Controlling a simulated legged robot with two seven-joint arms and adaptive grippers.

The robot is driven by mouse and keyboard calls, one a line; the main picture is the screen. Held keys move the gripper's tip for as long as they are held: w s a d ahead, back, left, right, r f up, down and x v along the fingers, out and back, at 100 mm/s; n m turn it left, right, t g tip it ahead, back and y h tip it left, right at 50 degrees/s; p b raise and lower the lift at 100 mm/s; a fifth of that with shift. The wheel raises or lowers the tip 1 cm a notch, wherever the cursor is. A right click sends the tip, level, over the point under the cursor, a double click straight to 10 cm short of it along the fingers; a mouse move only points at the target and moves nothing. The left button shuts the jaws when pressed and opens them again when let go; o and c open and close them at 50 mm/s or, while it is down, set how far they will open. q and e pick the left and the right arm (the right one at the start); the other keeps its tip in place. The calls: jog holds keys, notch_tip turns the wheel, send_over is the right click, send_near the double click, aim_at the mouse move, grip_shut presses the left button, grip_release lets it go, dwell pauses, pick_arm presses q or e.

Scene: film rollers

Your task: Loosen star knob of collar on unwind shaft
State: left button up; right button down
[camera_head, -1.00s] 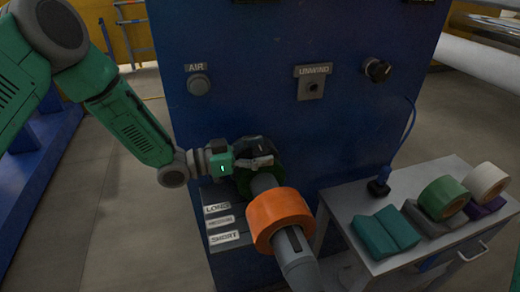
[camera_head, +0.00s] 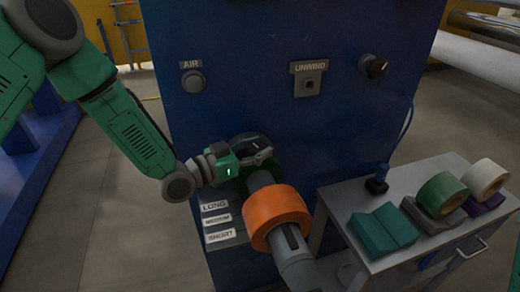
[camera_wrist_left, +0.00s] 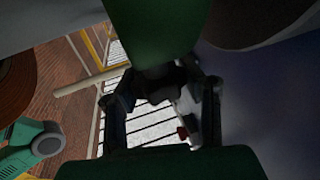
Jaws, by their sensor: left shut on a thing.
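The unwind shaft (camera_head: 294,255) is a grey bar that sticks out of the blue machine toward me. An orange roll (camera_head: 278,212) sits around it. Behind the roll, a dark green collar (camera_head: 268,164) is around the shaft, partly hidden by my gripper. My left gripper (camera_head: 256,150) is at the collar's upper left. In the left wrist view the green collar (camera_wrist_left: 156,25) hangs in at the top, and a dark star knob (camera_wrist_left: 163,82) below it lies between my left gripper's fingers, which are shut on it. My right gripper is not in view.
The blue panel (camera_head: 290,115) carries an AIR button (camera_head: 193,82), an UNWIND switch (camera_head: 310,83) and a black knob (camera_head: 373,66). Labelled slots (camera_head: 219,220) are below the gripper. A grey cart (camera_head: 345,200) at right holds teal blocks (camera_head: 385,230) and a green roll (camera_head: 442,193).

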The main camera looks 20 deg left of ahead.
pick_arm(q)
jog(key=n+t+y, duration=0.1)
jog(key=n+y, duration=0.1)
jog(key=y, duration=0.1)
jog(key=n+t+y+b, duration=0.1)
jog(key=n+t+y, duration=0.1)
jog(key=y, duration=0.1)
jog(key=shift+s+f, duration=0.15)
jog(key=shift+f, duration=0.05)
jog(key=shift+r+n+t+y+b, duration=0.15)
jog(key=shift+n+t+y+b, duration=0.4)
jog(key=shift+n+y, duration=1.45)
jog(key=shift+a+y, duration=0.1)
jog(key=shift+y, duration=0.5)
jog(key=o, duration=1.2)
jog(key=shift+s, duration=0.45)
jog(key=s, duration=1.1)
jog(key=shift+a, duration=0.2)
